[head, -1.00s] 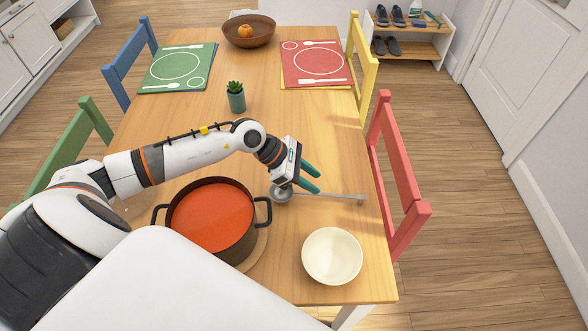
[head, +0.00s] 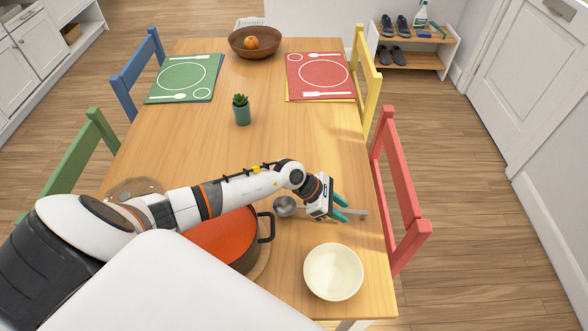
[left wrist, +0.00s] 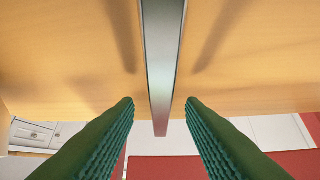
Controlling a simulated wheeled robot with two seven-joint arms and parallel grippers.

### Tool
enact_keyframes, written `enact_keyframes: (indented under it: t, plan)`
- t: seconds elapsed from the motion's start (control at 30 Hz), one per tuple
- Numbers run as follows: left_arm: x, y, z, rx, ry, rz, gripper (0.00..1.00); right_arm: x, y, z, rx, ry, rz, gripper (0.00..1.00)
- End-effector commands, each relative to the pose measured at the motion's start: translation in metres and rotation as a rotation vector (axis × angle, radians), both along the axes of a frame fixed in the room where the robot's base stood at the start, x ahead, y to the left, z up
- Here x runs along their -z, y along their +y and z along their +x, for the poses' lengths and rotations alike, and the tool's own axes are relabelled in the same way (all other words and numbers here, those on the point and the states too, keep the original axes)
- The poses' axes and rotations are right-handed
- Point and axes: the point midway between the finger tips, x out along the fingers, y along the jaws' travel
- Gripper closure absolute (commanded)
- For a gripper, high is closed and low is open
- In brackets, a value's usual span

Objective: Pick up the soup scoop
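The metal soup scoop lies on the wooden table, its round bowl (head: 285,206) left of my left gripper and its handle running right beneath the gripper to a tip (head: 357,212) near the table's right edge. My left gripper (head: 343,208) is open over the handle. In the left wrist view the handle (left wrist: 162,60) runs between the two green ribbed fingers (left wrist: 162,118), with a gap on each side. Part of the handle is hidden by the gripper in the head view. My right gripper is not in view.
A pot of orange-red soup (head: 225,240) stands left of the scoop, partly hidden by my left arm. A cream bowl (head: 333,272) stands in front of the gripper. A red chair (head: 398,185) is close at the table's right edge. A small potted plant (head: 241,112) stands farther back.

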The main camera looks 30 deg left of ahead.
Motion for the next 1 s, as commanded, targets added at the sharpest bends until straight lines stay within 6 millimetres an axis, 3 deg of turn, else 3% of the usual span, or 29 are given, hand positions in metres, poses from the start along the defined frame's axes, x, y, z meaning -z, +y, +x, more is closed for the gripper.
enact_keyframes:
  t: [0.33,0.57,0.87,1.0]
  plan:
    - [0.008,-0.007,0.004,0.001,-0.001,0.001,0.64,-0.001,0.006,0.000,0.002,0.000,0.008,0.68]
    - [0.008,-0.007,0.004,0.001,-0.001,0.000,1.00,-0.001,0.009,0.000,0.003,0.000,0.011,0.68]
    - [0.007,-0.006,0.004,0.001,-0.002,0.001,1.00,-0.001,0.007,-0.001,0.002,0.001,0.008,0.68]
    - [-0.005,-0.006,0.004,0.002,-0.004,0.002,1.00,0.000,0.004,-0.001,0.001,0.001,0.006,0.68]
